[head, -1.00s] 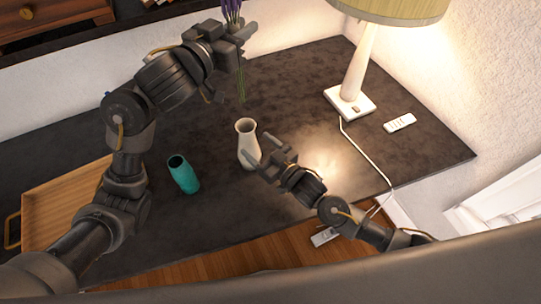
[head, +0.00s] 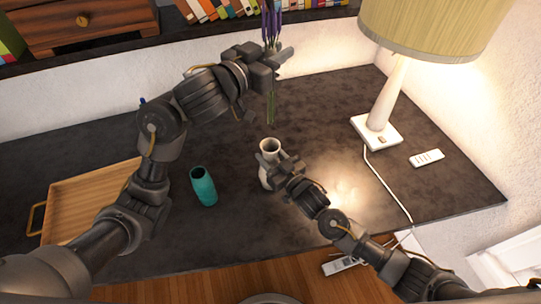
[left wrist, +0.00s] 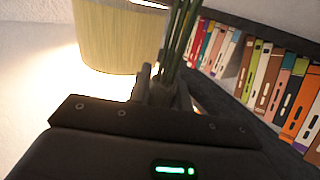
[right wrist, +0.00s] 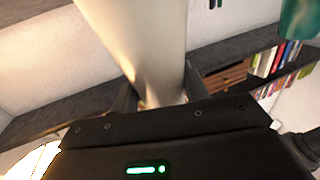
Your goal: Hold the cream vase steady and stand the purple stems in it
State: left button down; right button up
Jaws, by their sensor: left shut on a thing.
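The cream vase (head: 268,148) stands upright on the dark table, its mouth open and its lower body partly hidden by my right gripper. My right gripper (head: 276,163) has its fingers on either side of the vase. In the right wrist view the pale vase (right wrist: 150,45) fills the space between the fingers, but I cannot tell whether both press on it. My left gripper (head: 277,57) is shut on the purple stems (head: 271,28), held upright with the green ends hanging above and behind the vase mouth. The green stems (left wrist: 177,40) also show in the left wrist view.
A teal vase (head: 203,187) stands left of the cream vase. A wooden tray (head: 85,205) lies at the left. A lamp (head: 385,100), its cord and a white remote (head: 427,158) are at the right. Books (head: 210,8) line the back shelf.

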jog(key=c, duration=0.6)
pick_arm(q)
notch_tip(320, 180, down, 13)
dwell(1.2)
jog(key=c, duration=1.2)
grip_release()
jog(key=v, duration=1.2)
pick_arm(e)
jog(key=o, duration=1.3)
